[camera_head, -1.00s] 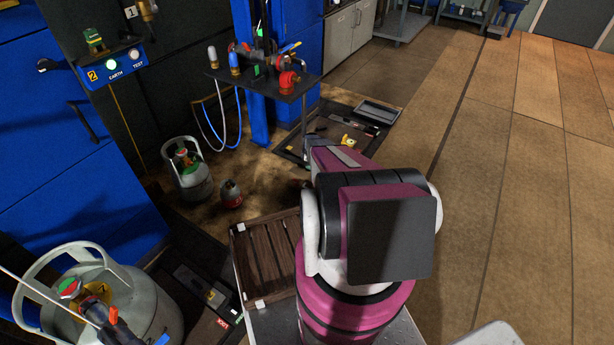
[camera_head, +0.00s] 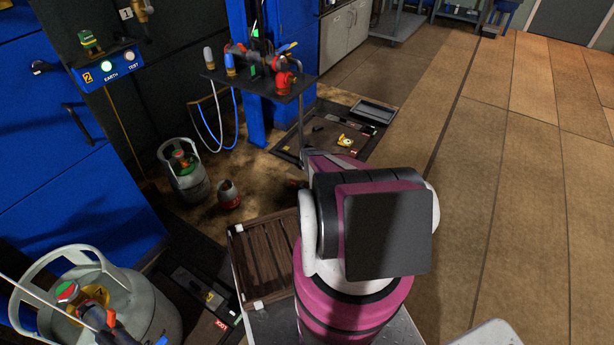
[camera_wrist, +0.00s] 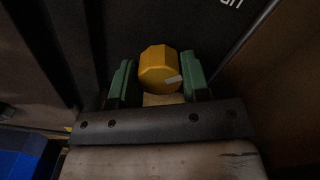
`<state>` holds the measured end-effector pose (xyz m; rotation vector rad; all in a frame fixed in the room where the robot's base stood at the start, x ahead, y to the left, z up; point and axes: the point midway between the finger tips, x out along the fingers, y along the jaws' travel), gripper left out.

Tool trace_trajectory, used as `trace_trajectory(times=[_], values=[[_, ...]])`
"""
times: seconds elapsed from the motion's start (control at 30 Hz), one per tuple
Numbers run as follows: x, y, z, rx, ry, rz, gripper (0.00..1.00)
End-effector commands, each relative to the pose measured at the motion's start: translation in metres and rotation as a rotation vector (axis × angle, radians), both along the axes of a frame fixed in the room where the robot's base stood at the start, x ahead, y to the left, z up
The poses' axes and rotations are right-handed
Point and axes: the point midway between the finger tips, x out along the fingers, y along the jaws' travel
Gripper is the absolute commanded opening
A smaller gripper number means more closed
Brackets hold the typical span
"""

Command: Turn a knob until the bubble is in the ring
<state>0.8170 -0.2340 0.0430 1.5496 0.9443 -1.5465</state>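A yellow faceted knob (camera_wrist: 158,68) with a small pale mark on its face shows in the wrist view. My gripper (camera_wrist: 160,80) has its two green fingers spread, one on each side of the knob, with what looks like a narrow gap at each side. I do not see it clamped. In the head view my arm hides the gripper. A small yellow round item with a pale centre (camera_head: 345,141) lies on the dark floor platform beyond my arm. It may be the level with the bubble and ring, but it is too small to read.
A wooden slatted crate (camera_head: 262,262) stands left of my arm. Grey gas cylinders stand at the left, one large (camera_head: 140,300) and one smaller (camera_head: 186,178). A small red-topped canister (camera_head: 228,196) is near them. A shelf with valves (camera_head: 262,88) stands beyond. Open floor lies right.

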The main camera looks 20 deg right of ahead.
Motion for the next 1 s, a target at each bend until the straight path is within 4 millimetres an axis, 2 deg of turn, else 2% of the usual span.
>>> trace_trajectory(times=[0.47,1.0], values=[[0.0002,-0.0001,-0.0001,0.001,0.001,-0.068,0.20],[0.0001,0.0000,-0.0004,0.002,0.003,-0.480,0.20]])
